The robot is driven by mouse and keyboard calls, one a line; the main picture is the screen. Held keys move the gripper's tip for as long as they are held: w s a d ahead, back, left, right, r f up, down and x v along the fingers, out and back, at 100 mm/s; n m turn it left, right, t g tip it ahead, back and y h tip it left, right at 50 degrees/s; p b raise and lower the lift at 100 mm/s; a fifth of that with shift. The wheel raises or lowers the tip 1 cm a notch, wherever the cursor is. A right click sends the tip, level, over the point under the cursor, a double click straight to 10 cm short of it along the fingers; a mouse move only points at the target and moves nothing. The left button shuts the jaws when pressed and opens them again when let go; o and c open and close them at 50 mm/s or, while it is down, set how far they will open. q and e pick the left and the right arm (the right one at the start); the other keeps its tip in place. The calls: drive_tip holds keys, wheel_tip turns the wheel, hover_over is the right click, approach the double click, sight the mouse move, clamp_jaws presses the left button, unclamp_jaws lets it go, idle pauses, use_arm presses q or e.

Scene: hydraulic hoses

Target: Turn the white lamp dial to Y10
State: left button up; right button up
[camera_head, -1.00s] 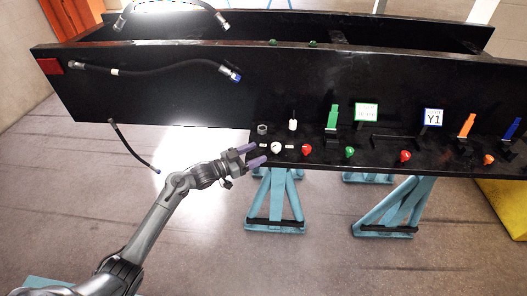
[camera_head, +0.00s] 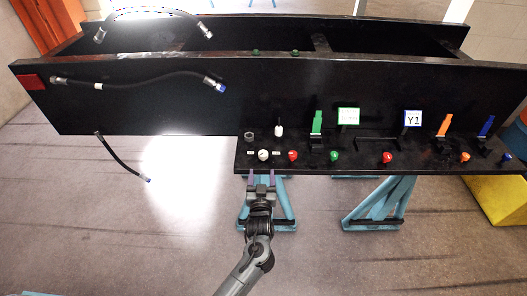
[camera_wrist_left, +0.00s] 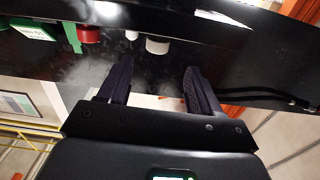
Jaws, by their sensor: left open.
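The white dial (camera_head: 263,155) sits on the front ledge of the black panel, with a small white label on each side of it. Its setting is too small to read. My left gripper (camera_head: 261,174) is open just in front of the dial, fingers pointing at the ledge. In the left wrist view, a white round knob (camera_wrist_left: 157,45), which looks like this dial, lies beyond and between the open fingertips (camera_wrist_left: 155,72), apart from them. My right gripper is not in view.
Red (camera_head: 293,156) and green (camera_head: 334,156) knobs stand to the right of the dial. A white lamp-like cylinder (camera_head: 278,131) and a grey ring (camera_head: 249,136) stand behind it. A sign (camera_head: 412,118) reads Y1. Hoses hang at the left. The floor in front is clear.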

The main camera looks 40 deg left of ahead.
sight(263, 159)
use_arm(q)
drive_tip(key=b+x, duration=0.6)
drive_tip(key=x, duration=0.3)
drive_tip(key=shift+w+d+f+b, duration=0.1)
drive_tip(key=shift+w+b, duration=0.1)
drive_tip(key=shift+b, duration=0.15)
drive_tip(key=shift+w+a+b, duration=0.3)
drive_tip(key=shift+w+a, duration=0.1)
drive_tip(key=shift+w, duration=0.1)
drive_tip(key=c, duration=0.9)
drive_tip(key=shift+r, duration=0.2)
drive_tip(key=shift+c, duration=0.2)
